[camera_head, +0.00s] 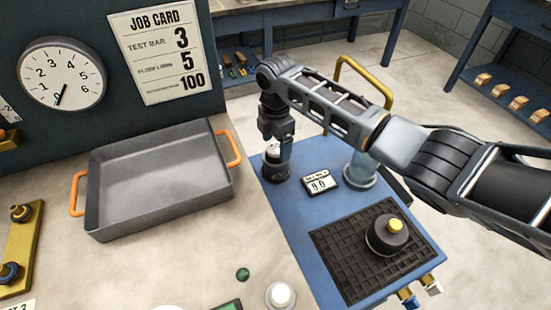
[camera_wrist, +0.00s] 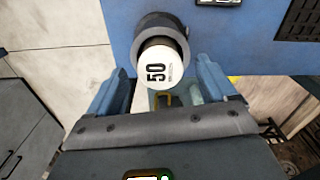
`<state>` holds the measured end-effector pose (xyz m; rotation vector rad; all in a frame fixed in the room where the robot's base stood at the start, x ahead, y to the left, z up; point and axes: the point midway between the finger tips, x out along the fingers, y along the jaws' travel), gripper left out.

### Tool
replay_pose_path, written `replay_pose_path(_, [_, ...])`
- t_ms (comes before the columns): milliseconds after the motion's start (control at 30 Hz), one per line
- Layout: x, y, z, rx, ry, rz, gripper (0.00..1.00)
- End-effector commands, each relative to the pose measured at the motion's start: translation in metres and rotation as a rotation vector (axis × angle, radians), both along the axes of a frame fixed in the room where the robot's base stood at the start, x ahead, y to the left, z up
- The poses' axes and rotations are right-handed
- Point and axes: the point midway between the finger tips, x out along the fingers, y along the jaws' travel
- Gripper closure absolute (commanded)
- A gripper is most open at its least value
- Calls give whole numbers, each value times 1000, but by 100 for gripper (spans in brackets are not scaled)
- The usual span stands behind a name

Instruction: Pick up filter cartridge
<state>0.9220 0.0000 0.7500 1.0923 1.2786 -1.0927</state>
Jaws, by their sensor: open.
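A white round-topped piece marked 50, which I take for the filter cartridge (camera_wrist: 160,68), stands in a dark grey round holder (camera_wrist: 172,24) in the wrist view. In the head view the white cartridge (camera_head: 272,150) and its dark holder (camera_head: 276,171) are at the far left corner of the blue surface, partly hidden by my gripper (camera_head: 276,138). My gripper points down just over the cartridge. In the wrist view my gripper (camera_wrist: 163,85) is open, with one finger on each side of the white top. I cannot tell whether the fingers touch it.
On the blue surface (camera_head: 297,238) are a small display reading 90 (camera_head: 320,181), a clear cylinder (camera_head: 361,168) and a black mat (camera_head: 335,248) bearing a black round piece with a yellow knob (camera_head: 388,234). A grey pan (camera_head: 150,185) with orange handles stands left.

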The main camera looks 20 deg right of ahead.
Motion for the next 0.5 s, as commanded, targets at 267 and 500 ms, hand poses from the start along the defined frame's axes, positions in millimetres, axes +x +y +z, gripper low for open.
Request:
replay_pose_path(267, [0,0,-7,0,0,0,16])
replay_pose_path(500, [0,0,-7,0,0,0,34])
